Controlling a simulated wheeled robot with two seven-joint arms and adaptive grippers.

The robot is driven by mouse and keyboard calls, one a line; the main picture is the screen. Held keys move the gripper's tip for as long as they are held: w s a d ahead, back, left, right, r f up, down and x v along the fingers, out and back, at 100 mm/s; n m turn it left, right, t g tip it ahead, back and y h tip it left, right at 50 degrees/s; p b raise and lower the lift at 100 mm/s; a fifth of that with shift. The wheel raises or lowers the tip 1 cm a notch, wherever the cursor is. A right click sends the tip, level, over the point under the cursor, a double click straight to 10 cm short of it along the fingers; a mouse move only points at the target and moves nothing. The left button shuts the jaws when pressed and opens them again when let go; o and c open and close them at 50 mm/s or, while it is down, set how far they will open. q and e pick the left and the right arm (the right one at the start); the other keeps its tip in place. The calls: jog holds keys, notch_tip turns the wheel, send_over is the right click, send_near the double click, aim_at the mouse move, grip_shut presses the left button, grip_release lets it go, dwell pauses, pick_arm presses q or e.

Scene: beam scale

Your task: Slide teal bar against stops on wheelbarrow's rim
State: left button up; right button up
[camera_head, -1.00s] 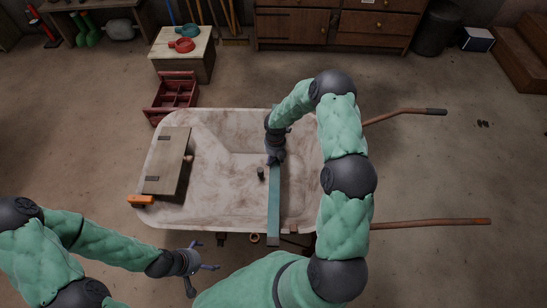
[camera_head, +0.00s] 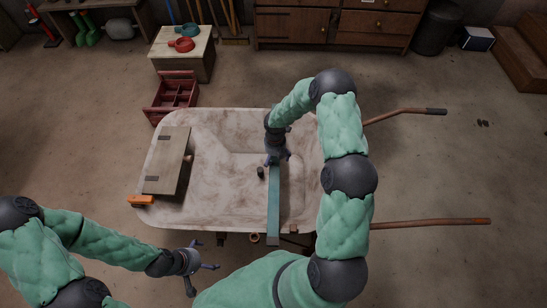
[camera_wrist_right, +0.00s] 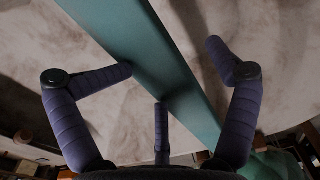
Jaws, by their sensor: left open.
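The long teal bar (camera_head: 274,205) lies across the wheelbarrow (camera_head: 225,215) from front to back, its near end over the front rim. Its far part is hidden by my right gripper (camera_head: 277,158). In the right wrist view, the bar (camera_wrist_right: 160,60) runs between the spread fingers of my right gripper (camera_wrist_right: 171,58). The left fingertip is at the bar's edge; the right one is clear of it. A small brown block (camera_head: 293,229) sits on the front rim, right of the bar; I cannot tell if they touch. My left gripper (camera_head: 205,263) is open and empty before the wheelbarrow.
A wooden board (camera_head: 167,160) with dark hinges lies on the barrow's left side, near an orange block (camera_head: 140,200). A dark peg (camera_head: 260,173) stands left of the bar. A red crate (camera_head: 172,95) is behind. Two handles extend right.

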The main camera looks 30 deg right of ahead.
aim_at(275, 158)
notch_tip(275, 158, up, 12)
jog(key=shift+f, duration=0.2)
dwell(0.4)
